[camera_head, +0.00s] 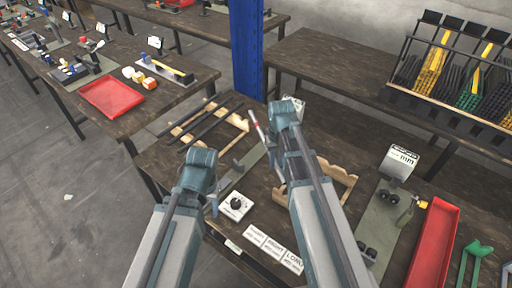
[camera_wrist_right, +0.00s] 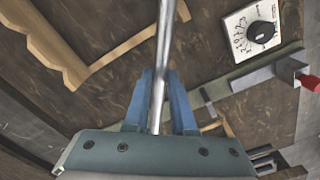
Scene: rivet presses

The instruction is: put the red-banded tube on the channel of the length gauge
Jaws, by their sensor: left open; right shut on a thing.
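The red-banded tube (camera_head: 257,126) is a thin, light metallic rod that stands steeply tilted in the head view. My right gripper (camera_wrist_right: 160,78) is shut on it, and the tube (camera_wrist_right: 166,35) runs up between the blue fingers in the right wrist view. The red band shows only in the head view. A narrow grey-green base (camera_head: 238,171) lies just left of the right gripper, perhaps the length gauge; my arms partly hide it, and I cannot make out its channel. My left gripper (camera_head: 213,206) is open and empty near the table's front edge.
A dial box (camera_head: 235,207) and label cards (camera_head: 273,247) lie near the front edge. Wooden racks (camera_head: 232,119) (camera_head: 343,180) flank the base. A unit with an mm display (camera_head: 400,160) and a red tray (camera_head: 433,250) stand at right. A blue post (camera_head: 247,50) rises behind.

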